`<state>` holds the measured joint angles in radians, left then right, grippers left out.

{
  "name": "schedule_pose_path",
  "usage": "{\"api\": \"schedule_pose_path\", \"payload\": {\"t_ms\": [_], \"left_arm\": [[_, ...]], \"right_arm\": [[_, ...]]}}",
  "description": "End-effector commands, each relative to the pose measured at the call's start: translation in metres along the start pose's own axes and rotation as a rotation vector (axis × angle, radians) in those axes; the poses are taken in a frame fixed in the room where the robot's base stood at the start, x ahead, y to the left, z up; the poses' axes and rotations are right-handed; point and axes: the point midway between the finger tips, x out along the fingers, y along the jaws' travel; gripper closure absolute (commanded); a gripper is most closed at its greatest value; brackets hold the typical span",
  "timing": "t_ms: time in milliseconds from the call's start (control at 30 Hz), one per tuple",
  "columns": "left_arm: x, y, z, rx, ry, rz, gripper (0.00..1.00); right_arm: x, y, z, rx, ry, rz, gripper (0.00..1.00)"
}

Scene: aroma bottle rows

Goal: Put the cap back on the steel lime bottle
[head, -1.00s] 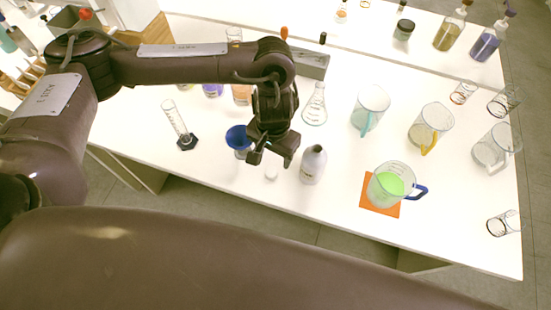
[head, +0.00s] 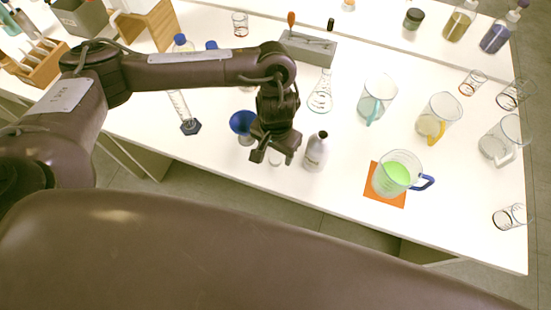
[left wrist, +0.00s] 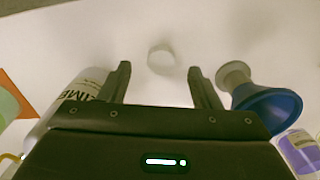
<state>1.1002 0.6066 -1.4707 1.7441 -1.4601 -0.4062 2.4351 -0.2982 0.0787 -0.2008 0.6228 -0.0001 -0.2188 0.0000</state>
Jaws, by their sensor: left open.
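The steel lime bottle (head: 316,153) stands upright and uncapped near the table's front edge, a pale grey bottle with a dark mouth. In the left wrist view its lettered side (left wrist: 72,98) shows at left, partly hidden by my gripper. A small white round cap (head: 275,161) lies on the table left of the bottle; it also shows in the left wrist view (left wrist: 160,56). My left gripper (head: 274,157) is open and empty, pointing down above the cap. In the left wrist view the cap appears just beyond the gap between the fingertips (left wrist: 160,70).
A blue funnel (head: 242,122) on a pale stand is close left of my left gripper. A beaker of green liquid (head: 395,174) sits on an orange mat (head: 379,192) to the right. Glass jugs and flasks stand behind.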

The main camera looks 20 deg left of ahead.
Motion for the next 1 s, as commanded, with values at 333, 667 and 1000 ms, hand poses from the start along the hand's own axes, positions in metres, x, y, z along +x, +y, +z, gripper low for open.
{"api": "schedule_pose_path", "payload": {"t_ms": [333,667,1000], "left_arm": [[0.029,-0.002,0.0,-0.001,0.001,-0.001,0.43],[0.029,-0.002,0.0,-0.001,0.001,-0.001,0.53],[0.029,-0.002,0.0,-0.001,0.001,-0.001,0.9]], "right_arm": [[0.013,-0.001,0.009,0.0,-0.012,-0.001,0.01],[0.013,0.0,0.006,0.0,-0.008,0.0,0.01],[0.013,0.001,0.004,0.0,-0.006,0.002,0.01]]}}
